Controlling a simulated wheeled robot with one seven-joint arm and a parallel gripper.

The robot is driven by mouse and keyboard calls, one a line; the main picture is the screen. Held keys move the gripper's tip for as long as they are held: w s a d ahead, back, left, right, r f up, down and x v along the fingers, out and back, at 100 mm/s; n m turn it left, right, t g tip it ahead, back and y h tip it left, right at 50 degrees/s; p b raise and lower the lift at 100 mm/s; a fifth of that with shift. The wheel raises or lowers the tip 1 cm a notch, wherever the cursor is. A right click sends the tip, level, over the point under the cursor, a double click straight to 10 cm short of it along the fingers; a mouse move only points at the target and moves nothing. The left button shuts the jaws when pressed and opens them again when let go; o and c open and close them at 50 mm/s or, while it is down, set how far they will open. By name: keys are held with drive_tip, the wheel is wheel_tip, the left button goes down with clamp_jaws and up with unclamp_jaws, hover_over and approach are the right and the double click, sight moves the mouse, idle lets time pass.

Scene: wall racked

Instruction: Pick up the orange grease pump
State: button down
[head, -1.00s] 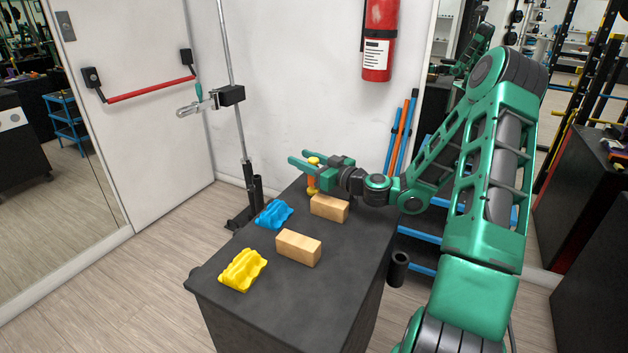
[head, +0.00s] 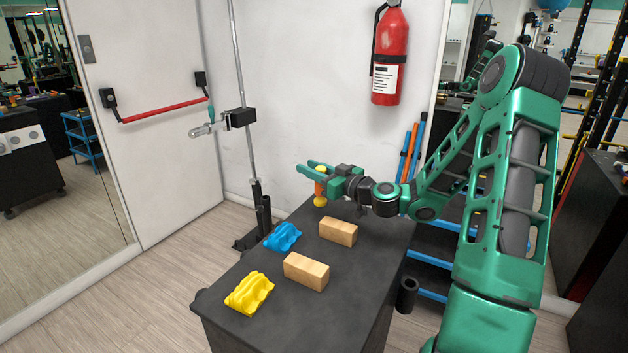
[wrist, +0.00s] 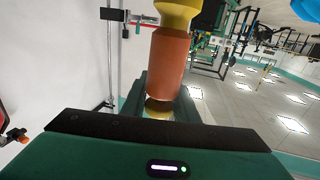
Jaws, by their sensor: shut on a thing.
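The orange grease pump (head: 319,188) has an orange body with yellow ends. It is upright between the fingers of my gripper (head: 314,170), at the back of the dark table. My gripper is shut on it. In the head view its lower yellow end appears a little above the table top. In the wrist view the pump (wrist: 168,62) stands upright in front of the green palm, with a yellow part at the top and another low down by the palm.
Two wooden blocks (head: 338,232) (head: 306,271), a blue lumpy object (head: 282,237) and a yellow one (head: 249,293) lie on the dark table (head: 340,300). A fire extinguisher (head: 390,60) hangs on the wall behind. A metal pole (head: 243,150) stands behind the table's left side.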

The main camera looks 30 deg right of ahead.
drive_tip(key=s+a+r, duration=0.1)
drive_tip(key=a+r, duration=0.5)
drive_tip(key=a, duration=0.4)
drive_tip(key=shift+s+a, duration=0.25)
drive_tip(key=shift+a, duration=0.15)
drive_tip(key=shift+r, duration=0.1)
drive_tip(key=c, duration=2.1)
unclamp_jaws()
clamp_jaws()
